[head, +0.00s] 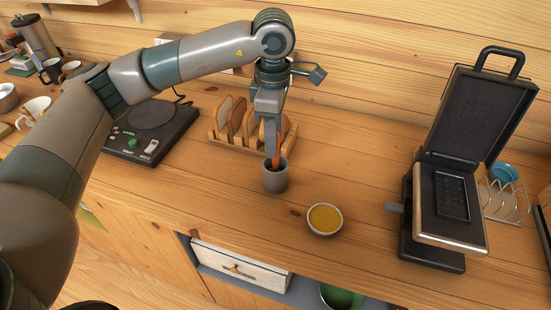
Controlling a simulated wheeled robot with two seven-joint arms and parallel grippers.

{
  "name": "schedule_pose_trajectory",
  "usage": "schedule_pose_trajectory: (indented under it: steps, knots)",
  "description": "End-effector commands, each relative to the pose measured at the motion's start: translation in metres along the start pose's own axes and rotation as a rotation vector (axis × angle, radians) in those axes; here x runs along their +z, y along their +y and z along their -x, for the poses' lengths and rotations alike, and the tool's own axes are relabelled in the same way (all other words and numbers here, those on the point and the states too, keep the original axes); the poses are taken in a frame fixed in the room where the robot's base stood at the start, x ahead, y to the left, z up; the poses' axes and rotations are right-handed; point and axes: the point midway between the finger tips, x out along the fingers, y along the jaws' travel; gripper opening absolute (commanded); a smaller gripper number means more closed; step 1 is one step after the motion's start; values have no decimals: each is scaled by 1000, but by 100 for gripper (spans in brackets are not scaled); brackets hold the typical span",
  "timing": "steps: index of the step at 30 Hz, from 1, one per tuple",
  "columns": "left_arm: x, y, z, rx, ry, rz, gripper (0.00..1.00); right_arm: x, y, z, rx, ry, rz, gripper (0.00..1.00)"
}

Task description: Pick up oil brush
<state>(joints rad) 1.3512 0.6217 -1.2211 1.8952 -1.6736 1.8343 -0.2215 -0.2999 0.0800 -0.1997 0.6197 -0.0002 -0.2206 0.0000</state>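The oil brush (277,156) stands in a small grey cup (275,180) on the wooden counter. Only a reddish-orange part of it shows above the rim; its lower part is hidden in the cup. My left gripper (271,150) points down from above, with its fingers at the brush just over the cup. I cannot tell whether the fingers are closed on the brush. My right gripper is not in view.
A bowl of yellow liquid (325,219) sits right of the cup. A toast rack with bread (222,137) stands close behind. A black hot plate (150,135) is at left, an open waffle iron (450,210) at right. The counter between bowl and waffle iron is clear.

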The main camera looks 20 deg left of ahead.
Motion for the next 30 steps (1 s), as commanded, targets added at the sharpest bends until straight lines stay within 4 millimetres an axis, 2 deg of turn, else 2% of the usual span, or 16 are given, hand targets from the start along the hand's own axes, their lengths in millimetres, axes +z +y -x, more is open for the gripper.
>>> schedule_pose_trajectory:
  steps: [8, 19, 24, 30]
  knots:
    - [1, 0, -3, -1, 0, 0, 37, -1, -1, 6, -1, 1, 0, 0]
    - [3, 1, -42, -2, 1, 1, 37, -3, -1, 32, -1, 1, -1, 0]
    - [4, 1, -51, 0, -1, 0, 37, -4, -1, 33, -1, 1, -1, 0]
    - [4, 2, -52, 1, 0, 0, 37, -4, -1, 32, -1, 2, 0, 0]
